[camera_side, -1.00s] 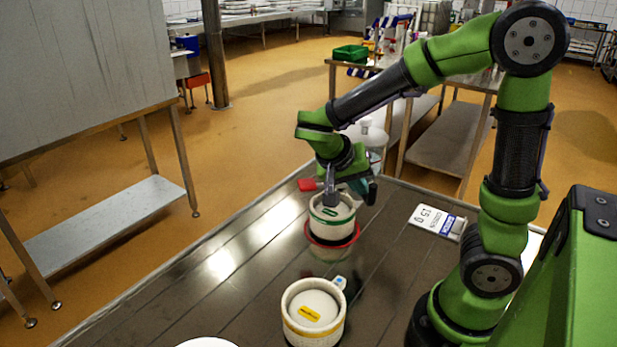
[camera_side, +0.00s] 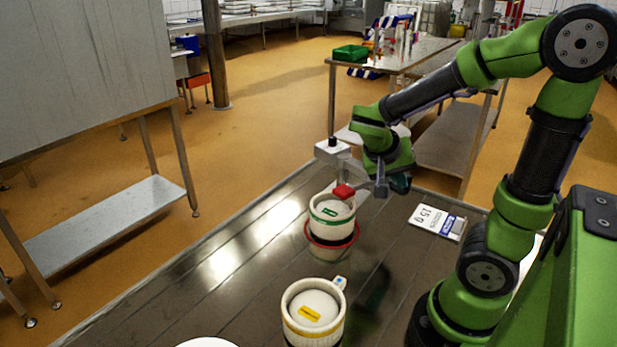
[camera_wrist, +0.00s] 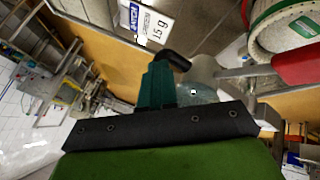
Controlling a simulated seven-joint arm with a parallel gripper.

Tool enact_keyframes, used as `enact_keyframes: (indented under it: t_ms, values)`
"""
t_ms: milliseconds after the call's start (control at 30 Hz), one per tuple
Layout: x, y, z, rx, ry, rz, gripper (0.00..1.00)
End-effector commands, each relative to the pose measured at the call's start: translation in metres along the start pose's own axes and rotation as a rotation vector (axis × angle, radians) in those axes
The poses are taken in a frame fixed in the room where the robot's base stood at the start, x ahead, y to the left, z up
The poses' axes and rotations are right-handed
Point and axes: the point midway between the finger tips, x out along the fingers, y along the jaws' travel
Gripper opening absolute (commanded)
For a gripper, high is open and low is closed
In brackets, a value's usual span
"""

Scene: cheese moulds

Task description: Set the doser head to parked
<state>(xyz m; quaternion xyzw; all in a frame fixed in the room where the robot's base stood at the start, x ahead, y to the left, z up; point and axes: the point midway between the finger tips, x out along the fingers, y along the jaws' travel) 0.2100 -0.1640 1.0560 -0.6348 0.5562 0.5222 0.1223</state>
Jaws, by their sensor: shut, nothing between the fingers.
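The doser shows as a pale post with a black top (camera_side: 333,148) behind the moulds; my arm hides part of it. A red block (camera_side: 343,191) on a grey bar, seemingly its swinging head, is over the back right rim of the green-banded mould (camera_side: 332,222). In the wrist view the red block (camera_wrist: 297,65) and the mould (camera_wrist: 285,22) are at upper right. My gripper (camera_side: 381,188) is shut and empty, just right of the red block; I cannot tell whether they touch. A grey domed body (camera_wrist: 207,72) with a black elbow shows near the wrist view's middle.
The green-banded mould stands in a red ring (camera_side: 330,242). A yellow-labelled mould (camera_side: 313,312) stands in front. A "15 g" card (camera_side: 437,221) lies at right. A white round edge (camera_side: 207,342) shows at the front. The left part of the table is clear.

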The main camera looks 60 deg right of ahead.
Motion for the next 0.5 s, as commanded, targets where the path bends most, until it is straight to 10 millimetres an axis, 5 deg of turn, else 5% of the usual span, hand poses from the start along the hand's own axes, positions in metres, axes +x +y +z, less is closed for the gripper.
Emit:
enact_keyframes:
  t_ms: [500]
  values:
    - [0.03,0.031,-0.025,-0.025,0.015,-0.015,0.0]
